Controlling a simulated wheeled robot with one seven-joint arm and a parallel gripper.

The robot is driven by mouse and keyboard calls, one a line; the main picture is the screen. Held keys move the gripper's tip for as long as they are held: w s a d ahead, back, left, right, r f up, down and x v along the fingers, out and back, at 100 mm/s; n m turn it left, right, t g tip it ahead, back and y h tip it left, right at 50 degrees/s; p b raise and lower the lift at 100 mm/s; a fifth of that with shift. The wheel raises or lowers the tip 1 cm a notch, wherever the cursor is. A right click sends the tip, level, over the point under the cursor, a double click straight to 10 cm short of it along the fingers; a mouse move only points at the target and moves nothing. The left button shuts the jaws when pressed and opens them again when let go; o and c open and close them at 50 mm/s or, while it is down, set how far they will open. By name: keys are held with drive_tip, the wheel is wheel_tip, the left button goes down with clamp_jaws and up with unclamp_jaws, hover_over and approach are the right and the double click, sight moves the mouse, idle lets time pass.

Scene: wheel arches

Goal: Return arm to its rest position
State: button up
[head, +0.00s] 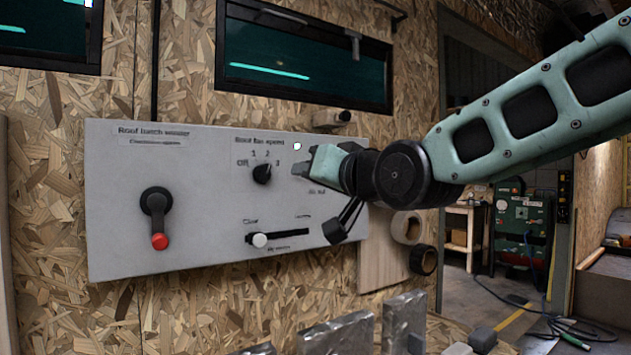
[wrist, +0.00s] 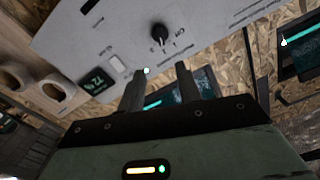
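My arm reaches in from the right in the head view. My gripper (head: 308,170) is at the right part of a grey control panel (head: 200,215) on the chipboard wall. In the wrist view my gripper (wrist: 161,72) has its two fingers apart with nothing between them. It points at the panel near a small lit indicator (head: 297,146). I cannot tell whether a fingertip touches the panel. The black rotary knob (head: 262,173) is left of the gripper, and it shows in the wrist view (wrist: 160,36). The gripper hides part of the panel's right side.
The panel also carries a lever with a red knob (head: 159,241) and a slider with a white knob (head: 259,240). Rolls of tape (head: 423,261) hang below right. Wrapped blocks (head: 403,318) stand below. Dark windows (head: 305,62) are above.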

drive_tip(key=s+d+f+n+g+h+p, duration=0.1)
drive_tip(key=s+d+f+g+h, duration=0.1)
drive_tip(key=s+f+g, duration=0.5)
drive_tip(key=s+d+f+n+g+h+p, duration=0.15)
drive_tip(key=s+f, duration=0.35)
drive_tip(key=f, duration=0.7)
drive_tip(key=s+d+f+g+h, duration=0.2)
drive_tip(key=s+d+f, duration=0.1)
drive_tip(key=s, duration=0.3)
drive_tip(key=s+d+f+n+g+h+p, duration=0.1)
drive_tip(key=s+d+f+g+h, duration=0.1)
drive_tip(key=s+d+f, duration=0.2)
drive_tip(key=s+d+f+n+g+h, duration=0.1)
drive_tip(key=s+d+f, duration=0.3)
drive_tip(key=s, duration=0.5)
drive_tip(key=shift+s+d+f+g+h+p, duration=0.15)
drive_tip(key=shift+s+d+g+h+p, duration=0.3)
drive_tip(key=shift+g, duration=0.3)
